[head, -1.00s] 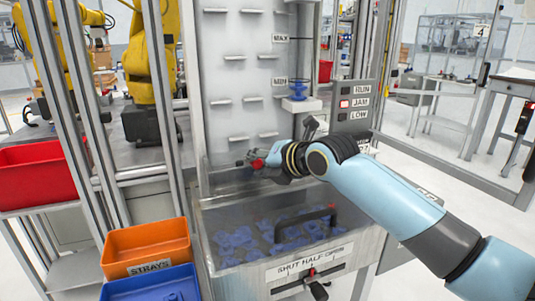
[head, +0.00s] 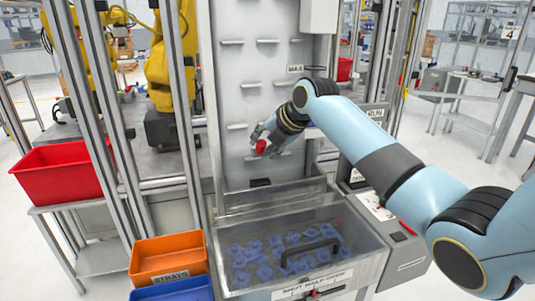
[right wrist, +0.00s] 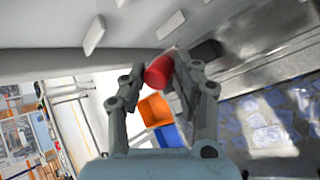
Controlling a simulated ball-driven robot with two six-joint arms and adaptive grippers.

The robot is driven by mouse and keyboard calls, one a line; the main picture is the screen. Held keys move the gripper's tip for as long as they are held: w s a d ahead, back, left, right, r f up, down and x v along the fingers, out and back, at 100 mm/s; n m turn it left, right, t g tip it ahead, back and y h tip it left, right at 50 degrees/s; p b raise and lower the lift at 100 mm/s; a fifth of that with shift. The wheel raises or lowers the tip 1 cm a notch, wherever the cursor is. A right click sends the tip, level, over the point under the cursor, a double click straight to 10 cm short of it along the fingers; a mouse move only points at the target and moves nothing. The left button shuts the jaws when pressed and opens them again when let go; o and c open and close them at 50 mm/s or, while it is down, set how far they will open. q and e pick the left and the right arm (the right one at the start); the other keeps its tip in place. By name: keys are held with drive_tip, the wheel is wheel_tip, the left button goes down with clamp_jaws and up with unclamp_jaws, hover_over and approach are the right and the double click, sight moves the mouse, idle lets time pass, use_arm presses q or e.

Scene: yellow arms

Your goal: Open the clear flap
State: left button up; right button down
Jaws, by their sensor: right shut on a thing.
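The clear flap (head: 330,220) lies shut over a metal hopper at the bottom centre of the head view. Its black bar handle (head: 308,252) is on top, and blue parts (head: 265,262) show through it. My right gripper (head: 262,143) is above and behind the flap, in front of the grey pegged panel, apart from the handle. It is shut on a red cylinder (head: 260,147). In the right wrist view the red cylinder (right wrist: 158,71) sits between the fingertips, and the flap (right wrist: 265,75) is at the right. My left gripper is not in view.
The pegged grey panel (head: 240,60) rises close behind my right gripper. A dark block (head: 260,182) is at its foot. An orange bin (head: 167,257), a blue bin (head: 172,290) and a red bin (head: 62,170) stand left of the hopper. Metal posts frame the station.

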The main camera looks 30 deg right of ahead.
drive_tip(key=shift+w+d+r, duration=0.15)
drive_tip(key=shift+w+r, duration=0.2)
drive_tip(key=shift+w, duration=0.25)
drive_tip(key=shift+w+d+r, duration=0.1)
drive_tip(key=shift+w+r, duration=0.2)
drive_tip(key=shift+w, duration=0.3)
drive_tip(key=c, duration=1.1)
unclamp_jaws()
drive_tip(key=shift+c, duration=0.2)
drive_tip(key=shift+o, duration=0.2)
drive_tip(key=shift+f, duration=0.2)
drive_tip(key=v, duration=1.2)
